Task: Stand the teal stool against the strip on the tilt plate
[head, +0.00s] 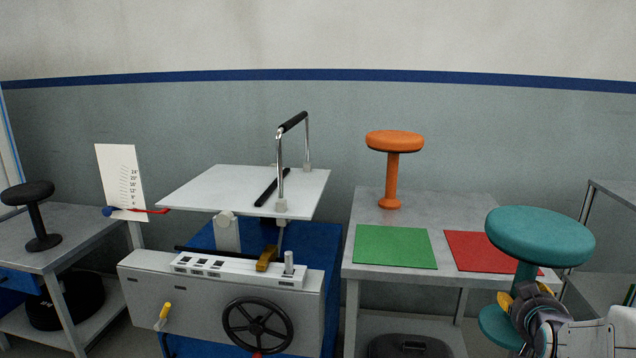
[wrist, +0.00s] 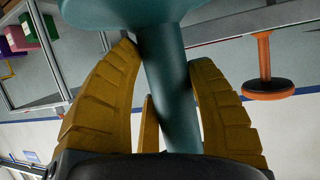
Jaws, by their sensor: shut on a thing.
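The teal stool (head: 540,237) is upright at the right in the head view, held in the air by its stem. My gripper (head: 525,295) is shut on that stem, between the round seat and the teal base. In the wrist view, the yellow fingers (wrist: 165,100) close around the teal stem (wrist: 168,65). The white tilt plate (head: 225,187) sits on the grey machine at the centre left, well apart from the stool. A black strip (head: 268,190) lies on the plate near its right side. The plate carries no stool.
An orange stool (head: 394,165) stands on the grey table behind a green mat (head: 394,247) and a red mat (head: 488,251). A black stool (head: 37,215) stands on the left table. A metal handle frame (head: 293,122) rises at the plate's right side. A scale card (head: 120,182) stands left of the plate.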

